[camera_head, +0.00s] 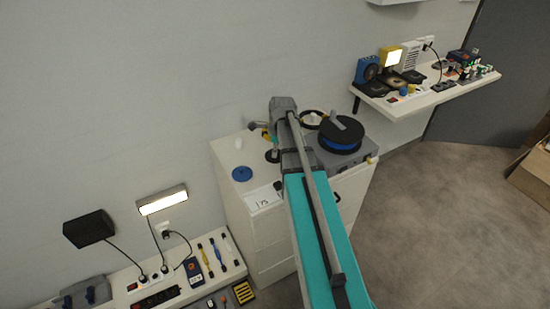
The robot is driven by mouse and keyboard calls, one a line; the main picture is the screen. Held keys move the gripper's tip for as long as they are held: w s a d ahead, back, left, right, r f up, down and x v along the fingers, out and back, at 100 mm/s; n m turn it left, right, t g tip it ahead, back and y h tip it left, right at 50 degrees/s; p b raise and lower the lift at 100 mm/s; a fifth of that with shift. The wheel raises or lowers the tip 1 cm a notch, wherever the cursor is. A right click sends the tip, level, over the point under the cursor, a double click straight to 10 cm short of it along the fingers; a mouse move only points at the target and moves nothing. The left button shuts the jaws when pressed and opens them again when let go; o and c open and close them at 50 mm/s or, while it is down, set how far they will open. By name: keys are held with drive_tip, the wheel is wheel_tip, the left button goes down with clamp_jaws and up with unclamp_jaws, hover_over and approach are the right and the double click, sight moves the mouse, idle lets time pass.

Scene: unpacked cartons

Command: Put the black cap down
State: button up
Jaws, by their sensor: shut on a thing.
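The black cap (272,156) shows as a small dark disc just above the white cabinet top, left of my arm. My gripper (273,148) points down over the cabinet and is shut on the cap. Whether the cap touches the surface cannot be told from this view. My arm's links cover the area right of the cap.
On the white cabinet (225,160) lie a blue disc (242,174) and a white card (263,197). A grey machine with a black and blue spool (340,136) stands at the right. A shelf (440,92) with small devices is further right. Some cabinet top is clear near the blue disc.

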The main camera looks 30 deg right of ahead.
sight(278, 156)
drive_tip(key=shift+f+b, duration=0.95)
drive_tip(key=shift+f, duration=0.3)
drive_tip(key=shift+f, duration=0.15)
drive_tip(key=o, duration=0.9)
drive_tip(key=shift+r, duration=0.2)
drive_tip(key=r+p, duration=0.8)
drive_tip(key=d+r+p, duration=0.1)
drive_tip(key=r+p, duration=0.3)
drive_tip(key=shift+s, duration=0.4)
